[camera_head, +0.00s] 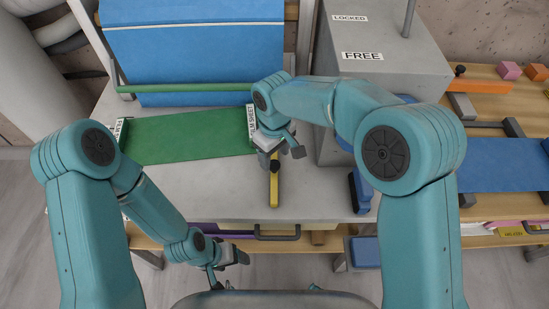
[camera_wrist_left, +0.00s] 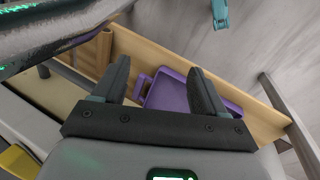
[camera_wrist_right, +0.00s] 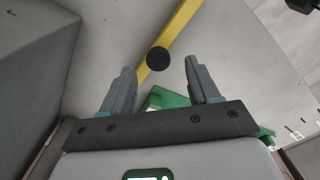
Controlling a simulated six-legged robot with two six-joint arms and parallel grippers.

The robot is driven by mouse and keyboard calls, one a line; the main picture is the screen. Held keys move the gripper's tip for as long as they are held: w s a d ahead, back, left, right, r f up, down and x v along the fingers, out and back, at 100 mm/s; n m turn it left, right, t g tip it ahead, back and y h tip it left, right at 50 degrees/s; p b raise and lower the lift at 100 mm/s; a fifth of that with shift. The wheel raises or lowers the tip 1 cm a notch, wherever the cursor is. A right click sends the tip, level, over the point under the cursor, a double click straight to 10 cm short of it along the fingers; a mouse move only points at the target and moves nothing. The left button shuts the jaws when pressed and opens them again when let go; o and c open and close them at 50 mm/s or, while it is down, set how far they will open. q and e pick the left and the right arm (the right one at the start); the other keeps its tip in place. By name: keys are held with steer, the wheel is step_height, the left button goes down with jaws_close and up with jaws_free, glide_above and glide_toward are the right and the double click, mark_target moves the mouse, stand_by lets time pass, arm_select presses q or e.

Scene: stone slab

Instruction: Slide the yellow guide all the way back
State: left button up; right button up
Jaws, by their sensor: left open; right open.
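The yellow guide (camera_head: 274,190) is a narrow bar on the grey stone slab (camera_head: 320,185), running toward the slab's front edge in the head view. Its black knob (camera_head: 275,167) stands on it just below my right gripper (camera_head: 283,152). In the right wrist view the yellow guide (camera_wrist_right: 182,22) runs diagonally, and the black knob (camera_wrist_right: 158,59) appears between the open fingertips of my right gripper (camera_wrist_right: 161,70). I cannot tell whether they touch it. My left gripper (camera_head: 228,265) is open and empty by the drawer below the slab's front edge; its fingers (camera_wrist_left: 158,75) frame a purple tray (camera_wrist_left: 175,95).
A green sheet (camera_head: 190,136) lies on the slab left of the guide. A grey block labelled FREE and LOCKED (camera_head: 385,80) stands to the right. A blue panel (camera_head: 195,50) is behind. The open wooden drawer (camera_wrist_left: 245,97) juts out at the front, with a handle (camera_head: 278,233).

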mark_target(274, 164)
steer(key=f, duration=0.2)
steer(key=w+f, duration=0.1)
steer(key=f, duration=0.1)
steer(key=shift+a, duration=0.1)
steer(key=shift+s, duration=0.4)
steer(key=shift+w, duration=0.25)
steer(key=c, duration=0.5)
jaws_close()
steer(key=d+b, duration=0.1)
steer(key=d, duration=0.4)
steer(key=shift+d+b, duration=0.25)
steer(key=shift+b, duration=0.1)
steer(key=shift+a, duration=0.1)
